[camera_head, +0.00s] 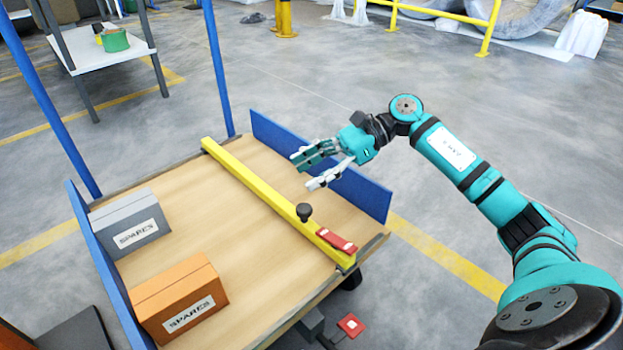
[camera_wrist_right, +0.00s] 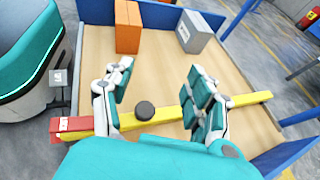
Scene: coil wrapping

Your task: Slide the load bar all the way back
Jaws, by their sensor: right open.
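The yellow load bar (camera_head: 262,188) lies across the wooden cart deck, from the far edge to the near right corner. A black knob (camera_head: 304,212) stands on it, and a red latch piece (camera_head: 337,240) sits at its near end. My right gripper (camera_head: 309,170) is open and empty, above the deck's right side by the blue side panel. In the right wrist view, the bar (camera_wrist_right: 166,116) and the black knob (camera_wrist_right: 145,110) show between and beyond the open fingers (camera_wrist_right: 155,95). The fingers do not touch the knob. My left gripper is not in view.
A grey SPARES box (camera_head: 131,224) and an orange SPARES box (camera_head: 180,298) stand on the deck's left side. Blue panels (camera_head: 345,180) line the deck's left and right sides, with blue posts at the far side. The deck between boxes and bar is clear.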

